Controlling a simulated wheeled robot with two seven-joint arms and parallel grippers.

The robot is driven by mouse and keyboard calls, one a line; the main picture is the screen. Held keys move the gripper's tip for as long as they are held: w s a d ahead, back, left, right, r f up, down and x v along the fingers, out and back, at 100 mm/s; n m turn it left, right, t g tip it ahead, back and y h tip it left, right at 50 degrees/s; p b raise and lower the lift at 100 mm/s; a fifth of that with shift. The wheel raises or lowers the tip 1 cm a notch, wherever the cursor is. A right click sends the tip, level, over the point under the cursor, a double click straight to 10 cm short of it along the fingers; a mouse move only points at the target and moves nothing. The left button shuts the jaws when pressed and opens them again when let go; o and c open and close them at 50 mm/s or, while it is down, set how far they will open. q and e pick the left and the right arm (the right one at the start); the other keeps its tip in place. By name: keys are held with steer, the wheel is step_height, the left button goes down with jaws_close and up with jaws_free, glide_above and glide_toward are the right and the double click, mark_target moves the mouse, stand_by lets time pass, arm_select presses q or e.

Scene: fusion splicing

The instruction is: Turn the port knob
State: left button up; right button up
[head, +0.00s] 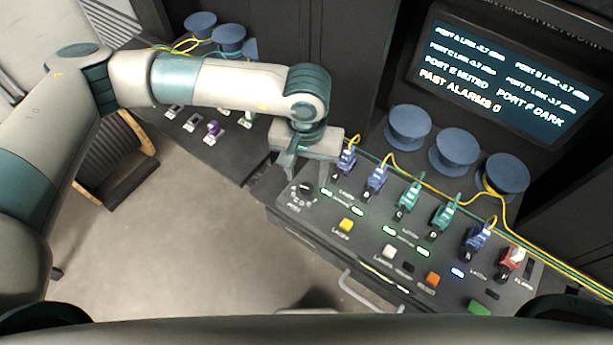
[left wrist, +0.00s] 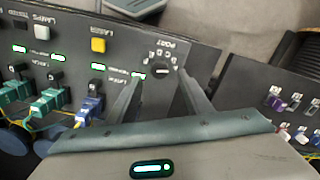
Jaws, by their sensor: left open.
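The port knob (head: 305,188) is a small black dial with a ring of letters, near the left end of the dark console's top panel. It also shows in the left wrist view (left wrist: 162,71), with its white pointer mark. My left gripper (head: 291,168) is above the panel near the knob, pointing down. In the left wrist view its two fingers (left wrist: 160,82) are spread, with the knob seen between and just beyond their tips. The fingers do not visibly touch the knob. My right gripper is not in view.
The console (head: 335,258) carries a yellow laser button (head: 346,225), other buttons, lit green lamps and a row of blue, green and red connectors. Blue spools (head: 454,149) and a status screen (head: 505,75) stand behind. A second dark panel (head: 215,150) lies to the left.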

mark_target(306, 188)
arm_select(q)
step_height(306, 188, down, 4)
steer(key=shift+r+p, duration=0.25)
steer(key=shift+p, duration=0.45)
steer(key=shift+f, duration=0.75)
